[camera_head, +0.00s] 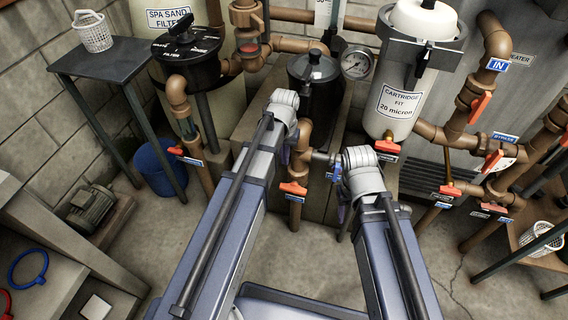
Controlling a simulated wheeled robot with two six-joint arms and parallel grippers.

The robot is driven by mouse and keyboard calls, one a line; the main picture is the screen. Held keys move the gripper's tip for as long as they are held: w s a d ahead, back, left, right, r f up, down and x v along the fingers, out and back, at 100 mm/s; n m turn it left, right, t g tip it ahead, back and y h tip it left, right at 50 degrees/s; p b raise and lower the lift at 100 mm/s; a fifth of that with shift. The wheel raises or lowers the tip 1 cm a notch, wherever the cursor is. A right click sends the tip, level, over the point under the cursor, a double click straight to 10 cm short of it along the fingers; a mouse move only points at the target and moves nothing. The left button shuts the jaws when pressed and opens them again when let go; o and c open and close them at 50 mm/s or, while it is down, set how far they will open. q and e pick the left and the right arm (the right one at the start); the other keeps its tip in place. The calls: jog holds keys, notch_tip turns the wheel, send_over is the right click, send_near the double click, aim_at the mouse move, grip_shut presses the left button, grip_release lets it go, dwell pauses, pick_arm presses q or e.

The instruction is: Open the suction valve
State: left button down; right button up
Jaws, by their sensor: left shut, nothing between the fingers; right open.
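Several valves with orange-red handles sit on the brown pipes, and their small blue or white tags are too small to read, so I cannot tell which one is the suction valve. One valve (293,188) is low at the centre, between my arms, on the pipe beside the black pump pot (313,72). Others are at the left (187,156), under the cartridge filter (386,148), and low at the right (447,192). Both my arms reach forward, apart from each other. Both grippers are hidden behind my own arm links.
A dark side table (105,60) holds a white basket (93,32); a blue bucket (158,166) stands under it. A motor (91,207) lies at the left. A shelf with another basket (541,238) is at the right. The concrete floor at lower right is partly clear.

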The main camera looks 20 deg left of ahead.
aim_at(285, 187)
pick_arm(q)
notch_tip(285, 187, down, 13)
jog(key=b, duration=1.2)
jog(key=shift+f+b, duration=0.15)
jog(key=shift+b, duration=0.25)
jog(key=shift+d, duration=0.1)
